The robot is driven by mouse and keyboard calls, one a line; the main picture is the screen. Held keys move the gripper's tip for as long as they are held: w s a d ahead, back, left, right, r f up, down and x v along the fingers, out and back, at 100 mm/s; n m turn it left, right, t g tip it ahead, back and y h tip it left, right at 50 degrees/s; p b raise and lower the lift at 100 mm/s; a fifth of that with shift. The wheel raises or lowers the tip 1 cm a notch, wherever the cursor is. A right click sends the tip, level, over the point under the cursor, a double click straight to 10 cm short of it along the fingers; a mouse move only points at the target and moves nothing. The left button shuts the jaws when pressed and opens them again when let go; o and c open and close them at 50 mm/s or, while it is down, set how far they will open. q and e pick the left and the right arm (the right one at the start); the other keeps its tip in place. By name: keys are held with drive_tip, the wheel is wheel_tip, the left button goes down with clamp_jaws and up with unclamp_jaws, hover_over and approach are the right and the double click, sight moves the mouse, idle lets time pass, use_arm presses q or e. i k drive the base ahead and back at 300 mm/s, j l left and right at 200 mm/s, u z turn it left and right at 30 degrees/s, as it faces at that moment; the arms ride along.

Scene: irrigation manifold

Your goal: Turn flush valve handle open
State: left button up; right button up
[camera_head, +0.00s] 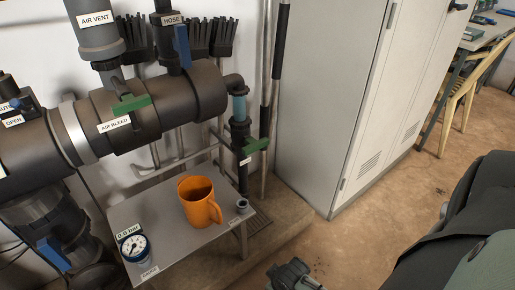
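No label reading "flush" is legible. A green handle (256,145) sits on the thin vertical pipe at the right end of the dark manifold (190,95); the small tag under it is too small to read. Another green handle (131,104) lies on the manifold above the label "AIR BLEED". A blue handle (182,46) stands by the "HOSE" label, and another blue handle (53,253) is at lower left. My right gripper (292,275) shows partly at the bottom edge, apart from all handles; its fingers are unclear. My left gripper is out of view.
A small grey table (165,237) below the manifold carries an orange mug (200,203), a pressure gauge (133,246) and a small grey fitting (242,205). A tall light cabinet (330,90) stands to the right. Brown floor (380,210) is open before it.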

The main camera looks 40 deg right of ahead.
sight(253, 146)
drive_tip(key=l, duration=1.5)
